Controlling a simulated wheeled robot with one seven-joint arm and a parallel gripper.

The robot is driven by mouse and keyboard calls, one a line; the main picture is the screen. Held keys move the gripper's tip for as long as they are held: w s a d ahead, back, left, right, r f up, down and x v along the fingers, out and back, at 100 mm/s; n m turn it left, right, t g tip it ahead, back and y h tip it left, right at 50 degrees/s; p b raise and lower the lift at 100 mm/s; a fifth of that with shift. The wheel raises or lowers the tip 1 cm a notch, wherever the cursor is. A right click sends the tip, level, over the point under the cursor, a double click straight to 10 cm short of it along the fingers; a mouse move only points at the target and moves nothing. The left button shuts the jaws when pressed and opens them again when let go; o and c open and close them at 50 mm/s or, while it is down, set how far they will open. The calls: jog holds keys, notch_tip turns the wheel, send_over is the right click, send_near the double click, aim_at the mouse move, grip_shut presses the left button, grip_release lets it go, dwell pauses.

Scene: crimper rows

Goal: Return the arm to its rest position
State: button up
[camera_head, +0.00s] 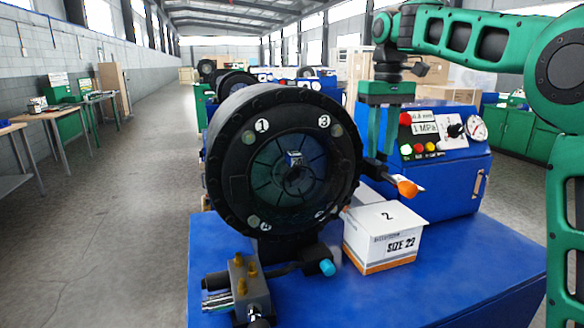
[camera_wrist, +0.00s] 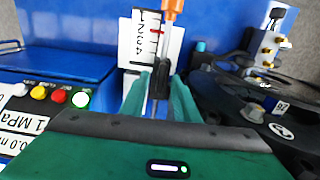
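My gripper (camera_head: 381,157) hangs down from my green arm at the right of the crimper, in front of the blue control cabinet. A lever with an orange handle (camera_head: 406,188) is just below and to the right of the fingertips. I cannot tell whether the fingers touch the rod.
The round black crimper head (camera_head: 222,150) stands left of my gripper. A white box marked SIZE 22 (camera_head: 385,242) sits on the blue table (camera_head: 330,300), below the lever. The control cabinet (camera_head: 455,185) with gauge and buttons is close on the right. The aisle floor (camera_head: 130,200) at left is clear.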

jog(key=s+d, duration=0.6)
jog(key=s, duration=0.6)
jog(key=s+d+f+m, duration=0.3)
jog(key=s+d+f, duration=0.1)
jog(key=s+f, duration=0.4)
jog(key=s+d+f+m, duration=0.3)
jog(key=s+d+f, duration=0.2)
jog(key=s+f, duration=0.3)
jog(key=s+d+f+m, duration=0.4)
jog(key=s+f, duration=0.4)
jog(key=s, duration=0.3)
jog(key=shift+s+d, duration=0.15)
jog(key=shift+d, duration=0.05)
jog(key=shift+w+f, duration=0.25)
jog(key=shift+w, duration=0.4)
